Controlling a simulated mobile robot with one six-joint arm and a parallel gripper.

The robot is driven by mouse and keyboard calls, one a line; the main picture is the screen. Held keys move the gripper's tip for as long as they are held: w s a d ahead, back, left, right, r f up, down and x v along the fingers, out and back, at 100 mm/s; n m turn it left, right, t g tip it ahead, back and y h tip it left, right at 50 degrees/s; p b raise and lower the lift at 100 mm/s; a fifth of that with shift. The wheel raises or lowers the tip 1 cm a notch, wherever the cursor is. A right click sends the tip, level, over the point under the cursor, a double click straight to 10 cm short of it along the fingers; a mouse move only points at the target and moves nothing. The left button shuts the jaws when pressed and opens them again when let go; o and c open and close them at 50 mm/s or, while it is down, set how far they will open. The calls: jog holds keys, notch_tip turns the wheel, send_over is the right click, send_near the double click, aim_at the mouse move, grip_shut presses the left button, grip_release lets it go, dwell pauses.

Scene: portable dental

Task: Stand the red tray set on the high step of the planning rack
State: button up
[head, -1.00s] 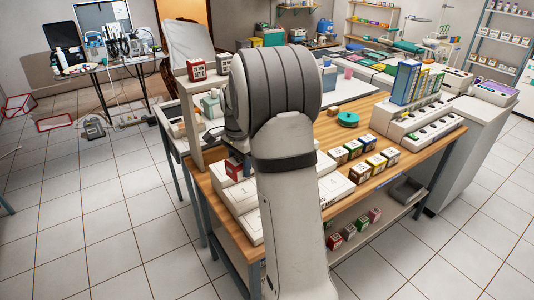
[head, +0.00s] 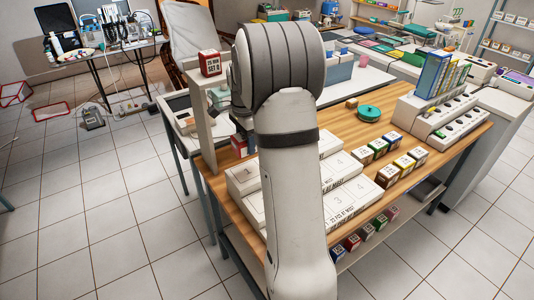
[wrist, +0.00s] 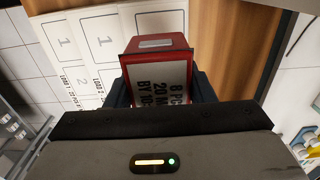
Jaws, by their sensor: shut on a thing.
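My gripper (wrist: 160,90) is shut on a red box-like tray set (wrist: 157,72) with a white printed label, seen in the wrist view between the dark fingers. The white stepped planning rack (wrist: 88,45), with cells numbered 1 and 2, lies below and to its left there. In the head view the rack (head: 340,190) stands on the wooden bench, partly behind my arm. A red box (head: 239,146) shows left of my arm; I cannot tell whether it is the held one. My gripper is mostly hidden in the head view.
Another red box (head: 210,63) labelled SET 2 stands on a pale upright stand (head: 203,115) at the bench's left end. Several small coloured boxes (head: 378,147) stand right of the rack. A green round item (head: 369,113) lies behind them.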

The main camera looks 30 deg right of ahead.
send_over(248, 172)
notch_tip(248, 172, down, 5)
jog(key=shift+w+f, duration=0.1)
jog(key=shift+w, duration=0.05)
jog(key=shift+f+p, duration=0.5)
jog(key=shift+f, duration=1.3)
jog(key=shift+f, duration=0.2)
jog(key=o, duration=1.1)
jog(key=shift+r, duration=0.1)
